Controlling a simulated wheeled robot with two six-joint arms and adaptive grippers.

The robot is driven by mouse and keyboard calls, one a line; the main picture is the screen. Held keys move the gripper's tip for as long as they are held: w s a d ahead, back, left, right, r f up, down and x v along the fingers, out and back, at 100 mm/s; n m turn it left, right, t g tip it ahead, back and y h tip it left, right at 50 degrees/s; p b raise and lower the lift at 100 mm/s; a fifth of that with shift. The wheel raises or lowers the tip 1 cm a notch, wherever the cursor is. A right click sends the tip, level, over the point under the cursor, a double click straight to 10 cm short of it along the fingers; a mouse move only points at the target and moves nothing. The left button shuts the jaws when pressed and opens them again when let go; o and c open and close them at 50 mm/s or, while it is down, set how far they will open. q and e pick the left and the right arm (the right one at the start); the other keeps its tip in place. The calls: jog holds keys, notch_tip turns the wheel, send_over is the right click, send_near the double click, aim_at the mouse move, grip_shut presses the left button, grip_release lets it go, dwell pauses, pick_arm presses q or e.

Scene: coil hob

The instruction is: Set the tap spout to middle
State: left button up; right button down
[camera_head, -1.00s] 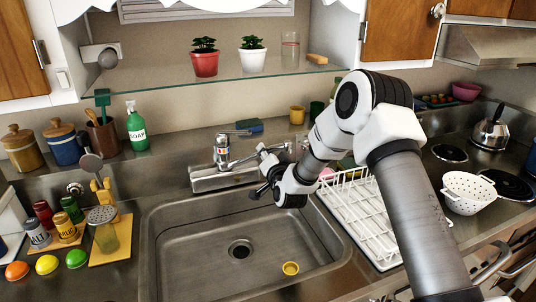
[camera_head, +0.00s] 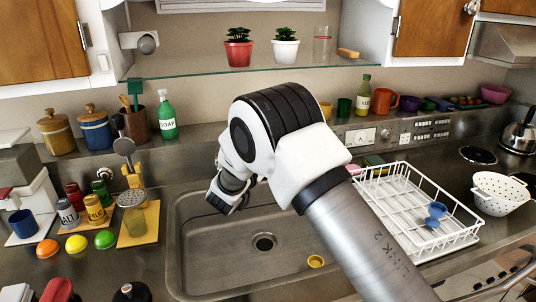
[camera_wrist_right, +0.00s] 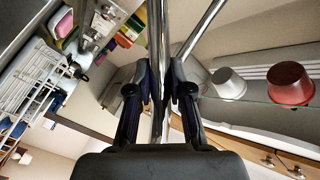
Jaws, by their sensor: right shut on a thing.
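In the head view my right arm stands in front of the tap, so the tap and its spout are hidden there. My right gripper (camera_head: 230,193) is low over the back left part of the sink basin (camera_head: 205,262). In the right wrist view a chrome tube, the tap spout (camera_wrist_right: 155,38), runs between the two dark fingers of my right gripper (camera_wrist_right: 160,78), which are shut on it. A second chrome length slants up to the right beside it. The spout's angle over the basin cannot be told. My left gripper is not in view.
A white dish rack (camera_head: 445,240) holding a blue item stands right of the sink. A soap bottle (camera_head: 167,115) stands behind the sink, left of my arm. A glass shelf (camera_head: 200,72) with potted plants spans above. Spice jars and a yellow board (camera_head: 138,225) are left.

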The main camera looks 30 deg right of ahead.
jog(key=shift+w+a+r, duration=0.1)
jog(key=shift+a, duration=0.05)
jog(key=c, duration=1.3)
grip_release()
jog(key=shift+o, duration=1.3)
jog(key=shift+w, duration=0.2)
jog(key=v, duration=0.7)
jog(key=shift+a, duration=0.15)
